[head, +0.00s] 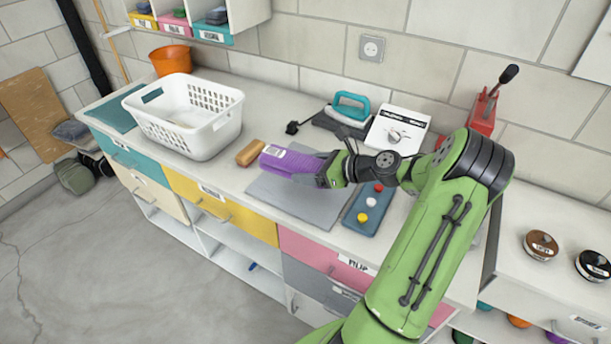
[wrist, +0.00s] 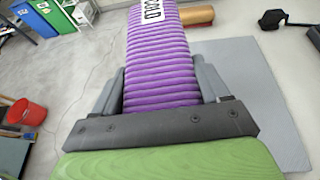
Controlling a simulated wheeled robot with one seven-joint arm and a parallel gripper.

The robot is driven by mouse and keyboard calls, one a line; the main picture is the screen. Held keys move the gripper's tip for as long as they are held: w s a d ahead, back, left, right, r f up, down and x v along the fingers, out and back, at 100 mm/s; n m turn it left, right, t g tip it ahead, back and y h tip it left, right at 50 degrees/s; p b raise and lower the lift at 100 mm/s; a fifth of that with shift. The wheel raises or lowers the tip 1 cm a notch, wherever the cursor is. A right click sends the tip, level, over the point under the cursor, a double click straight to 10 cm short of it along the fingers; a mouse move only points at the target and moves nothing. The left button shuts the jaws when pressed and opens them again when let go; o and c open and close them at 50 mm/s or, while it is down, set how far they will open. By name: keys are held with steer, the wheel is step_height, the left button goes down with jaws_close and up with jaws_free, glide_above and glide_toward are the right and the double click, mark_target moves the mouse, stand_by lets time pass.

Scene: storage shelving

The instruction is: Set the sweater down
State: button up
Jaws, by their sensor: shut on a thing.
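The sweater (head: 290,161) is a purple, ribbed, folded bundle with a white label. In the wrist view the sweater (wrist: 160,60) fills the space between the two fingers, and its label reads "FOLD" or similar, partly cut off. My gripper (head: 318,168) is shut on the sweater over the counter, above the left part of a grey mat (head: 305,200). In the wrist view my gripper (wrist: 160,88) has a finger on each side of the sweater. I cannot tell whether the sweater touches the mat.
A white basket (head: 190,135) stands to the left, with a tan roll (head: 250,152) between it and the sweater. A blue tray (head: 368,208) with coloured buttons lies right of the mat. The mat's front is clear.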

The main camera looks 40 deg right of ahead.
steer(key=shift+r, duration=0.55)
steer(key=a+f+n+g+y, duration=0.2)
steer(key=a+f+n+y, duration=0.1)
steer(key=a, duration=0.9)
steer(key=a+f+n+g+y, duration=0.2)
steer(key=a+f, duration=0.3)
steer(key=a, duration=0.8)
steer(key=shift+a+f+n+y, duration=0.2)
steer(key=shift+f+n+y, duration=0.2)
steer(key=shift+n, duration=0.2)
